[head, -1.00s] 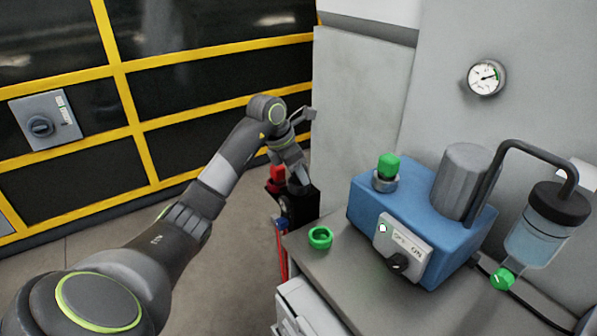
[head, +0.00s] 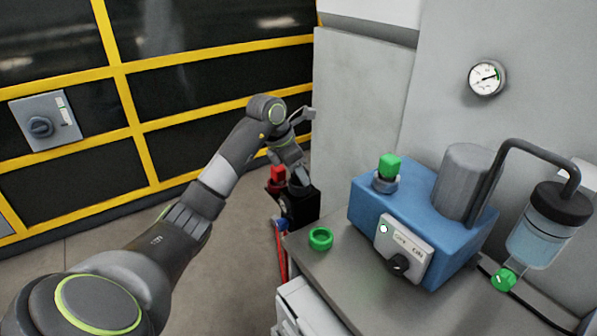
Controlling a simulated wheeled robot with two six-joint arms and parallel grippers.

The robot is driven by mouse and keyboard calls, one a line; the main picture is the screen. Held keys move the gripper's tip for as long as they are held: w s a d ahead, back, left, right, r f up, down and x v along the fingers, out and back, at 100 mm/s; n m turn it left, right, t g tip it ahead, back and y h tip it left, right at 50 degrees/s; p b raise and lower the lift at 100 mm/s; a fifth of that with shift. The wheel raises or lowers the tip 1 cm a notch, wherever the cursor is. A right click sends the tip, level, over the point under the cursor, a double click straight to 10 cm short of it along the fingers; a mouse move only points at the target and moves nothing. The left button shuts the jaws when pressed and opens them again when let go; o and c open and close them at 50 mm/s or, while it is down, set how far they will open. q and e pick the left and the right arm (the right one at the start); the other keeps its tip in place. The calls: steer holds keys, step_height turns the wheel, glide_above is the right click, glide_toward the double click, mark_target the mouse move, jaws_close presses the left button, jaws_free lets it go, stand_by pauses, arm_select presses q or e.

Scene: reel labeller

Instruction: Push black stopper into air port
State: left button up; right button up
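My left arm reaches in from the lower left, and its gripper (head: 299,181) points down at the top of a black block (head: 301,207) beyond the left end of the grey bench. The fingers are small and dark here, so I cannot tell whether they are open or shut, or touching the block. I cannot make out a separate black stopper or the air port; the gripper and block may hide them. My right gripper is not in view.
A red part (head: 277,174) and a blue and red pipe (head: 281,245) are beside the block. On the bench (head: 345,285) are a green ring (head: 320,239) and a blue pump unit (head: 365,208) with a switch (head: 398,262). A gauge (head: 486,78) hangs on the wall.

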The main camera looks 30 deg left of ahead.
arm_select(q)
steer(key=shift+o, duration=0.2)
steer(key=shift+s+d+f, duration=0.1)
steer(key=shift+s+f, duration=0.1)
steer(key=shift+f, duration=0.4)
steer(key=w+p+v, duration=0.1)
steer(key=v, duration=1.7)
steer(key=shift+r, duration=0.35)
steer(key=shift+s, duration=0.1)
